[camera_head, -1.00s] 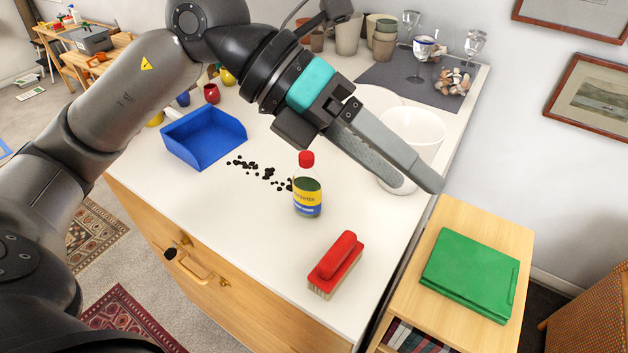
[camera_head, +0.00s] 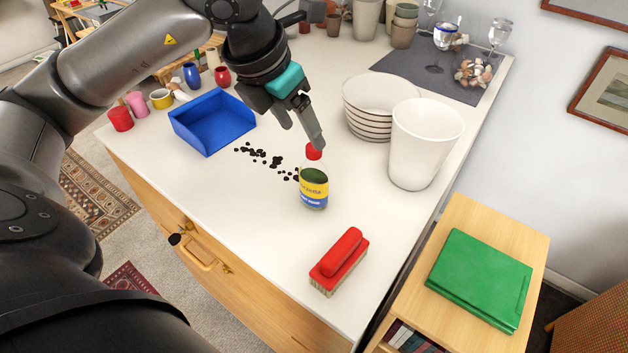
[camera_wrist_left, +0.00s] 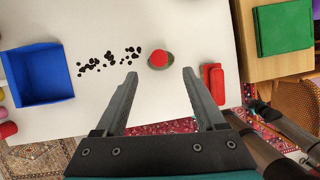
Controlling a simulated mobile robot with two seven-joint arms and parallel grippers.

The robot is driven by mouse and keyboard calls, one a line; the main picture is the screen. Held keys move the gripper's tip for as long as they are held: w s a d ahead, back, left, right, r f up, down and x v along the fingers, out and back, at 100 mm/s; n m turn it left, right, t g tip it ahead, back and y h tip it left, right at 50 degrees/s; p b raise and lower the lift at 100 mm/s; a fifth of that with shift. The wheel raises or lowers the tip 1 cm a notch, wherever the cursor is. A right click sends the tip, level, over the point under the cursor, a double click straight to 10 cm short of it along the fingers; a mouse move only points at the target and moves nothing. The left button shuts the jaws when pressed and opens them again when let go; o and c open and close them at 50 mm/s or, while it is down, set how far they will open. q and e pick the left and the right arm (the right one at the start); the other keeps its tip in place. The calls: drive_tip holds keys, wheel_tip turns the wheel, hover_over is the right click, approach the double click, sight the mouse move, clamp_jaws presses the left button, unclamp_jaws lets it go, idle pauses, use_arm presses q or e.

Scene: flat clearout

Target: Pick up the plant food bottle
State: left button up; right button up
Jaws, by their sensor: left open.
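The plant food bottle (camera_head: 314,190) stands upright on the white counter, with a red cap, dark green contents and a yellow and blue label. My left gripper (camera_head: 302,140) is above and just behind the bottle in the head view, its fingers pointing down. In the left wrist view the gripper (camera_wrist_left: 158,74) is open and empty, and the bottle's red cap (camera_wrist_left: 159,59) shows just beyond the fingertips, between their lines. I cannot tell whether a fingertip touches the cap. My right gripper is not in view.
A red brush (camera_head: 340,262) lies in front of the bottle. Dark pellets (camera_head: 262,157) are scattered beside it, near a blue bin (camera_head: 212,122). A white bucket (camera_head: 424,145) and stacked bowls (camera_head: 372,105) stand right. The counter's front middle is clear.

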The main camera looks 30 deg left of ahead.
sight(312, 148)
use_arm(q)
drive_tip(key=x, duration=0.2)
drive_tip(key=shift+w+f, duration=0.15)
drive_tip(key=shift+f, duration=0.15)
drive_tip(key=p+x, duration=0.1)
drive_tip(key=x, duration=0.3)
drive_tip(key=shift+w+p, duration=0.2)
drive_tip(key=shift+p, duration=0.15)
drive_tip(key=shift+w+d+f, duration=0.1)
drive_tip(key=shift+w+f, duration=0.05)
drive_tip(key=shift+f, duration=0.3)
clamp_jaws()
drive_tip(key=shift+f, duration=0.15)
idle(0.3)
